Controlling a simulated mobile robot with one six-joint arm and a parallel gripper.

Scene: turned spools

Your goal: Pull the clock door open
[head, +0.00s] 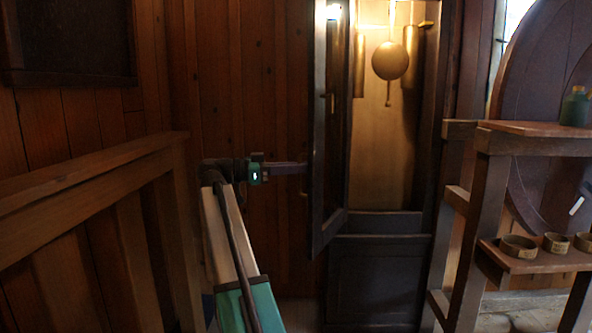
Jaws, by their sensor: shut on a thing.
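The clock door (320,215) is a dark wooden frame with a glazed pane, in the head view. It stands swung open at the left side of the tall clock case (380,265), its free edge toward me and to the left. Inside the case a round brass pendulum bob (390,61) and brass cylinder weights (410,60) show. My gripper (305,168) reaches the door's free edge from the left, at about mid-height, and is shut on the door there. Whether it grips the edge or a handle is too dark to tell.
A wooden railing (90,178) runs along the left. A plank wall (250,80) is behind my arm.

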